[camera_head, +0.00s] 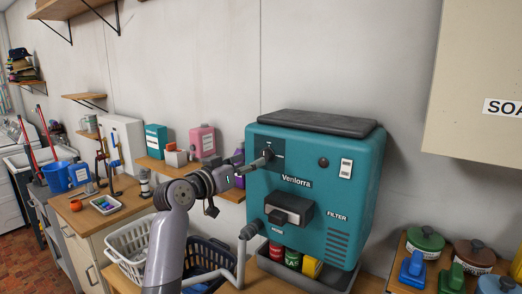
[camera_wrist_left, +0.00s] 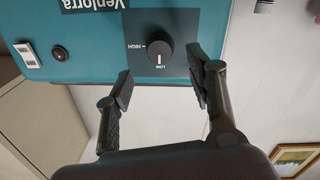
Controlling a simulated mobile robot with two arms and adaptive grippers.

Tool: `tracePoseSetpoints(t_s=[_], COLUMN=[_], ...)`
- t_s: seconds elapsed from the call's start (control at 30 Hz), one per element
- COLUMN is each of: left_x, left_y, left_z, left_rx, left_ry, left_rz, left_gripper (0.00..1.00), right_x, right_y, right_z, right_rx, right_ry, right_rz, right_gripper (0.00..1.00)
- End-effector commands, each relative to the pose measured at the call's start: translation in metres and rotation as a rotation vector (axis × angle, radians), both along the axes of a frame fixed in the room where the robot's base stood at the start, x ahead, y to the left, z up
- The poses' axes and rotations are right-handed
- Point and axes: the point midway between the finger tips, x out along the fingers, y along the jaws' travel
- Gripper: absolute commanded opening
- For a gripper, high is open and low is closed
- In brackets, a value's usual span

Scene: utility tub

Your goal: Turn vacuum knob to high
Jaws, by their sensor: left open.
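The teal Venlorra vacuum unit (camera_head: 309,168) stands against the wall with a dark knob panel at its upper left. In the left wrist view, which is upside down, the round black knob (camera_wrist_left: 159,52) sits on that dark panel. Its white mark points toward the word LOW; the word HIGH is at its side. My left gripper (camera_head: 254,164) is in front of the panel and partly covers the knob in the head view. It is open and empty, its fingers (camera_wrist_left: 160,88) apart, with the knob beyond them, between them in view. My right gripper is not in view.
Below the knob are a hose fitting (camera_head: 249,230) and a black latch (camera_head: 288,207). A switch plate (camera_head: 346,168) is at the unit's upper right. A shelf with pink and teal containers (camera_head: 202,141) is left of the unit. Baskets (camera_head: 130,245) stand below my left arm.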

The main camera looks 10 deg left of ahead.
Motion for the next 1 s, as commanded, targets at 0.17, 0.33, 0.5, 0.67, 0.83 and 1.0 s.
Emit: tracePoseSetpoints(t_s=[0.17,0.33,0.5,0.67,0.83,1.0], left_x=[0.030,0.048,0.055,0.056,0.056,0.056], left_y=[-0.015,-0.022,-0.026,-0.026,-0.026,-0.026], left_z=[0.003,0.002,0.000,0.000,-0.001,-0.001], left_rx=[-0.002,0.000,0.001,0.001,0.000,0.000], left_ry=[0.003,0.001,0.001,0.000,0.000,0.000], left_rz=[-0.001,0.000,0.001,0.001,0.001,0.001], left_gripper=[0.50,0.50,0.50,0.50,0.47,0.36], right_x=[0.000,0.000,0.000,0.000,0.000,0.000], right_y=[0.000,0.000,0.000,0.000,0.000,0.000], right_z=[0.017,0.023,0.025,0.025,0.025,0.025], right_rx=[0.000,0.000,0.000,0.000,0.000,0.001], right_ry=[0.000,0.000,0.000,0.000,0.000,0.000], right_rz=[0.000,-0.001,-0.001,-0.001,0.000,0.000], right_gripper=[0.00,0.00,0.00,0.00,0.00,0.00])
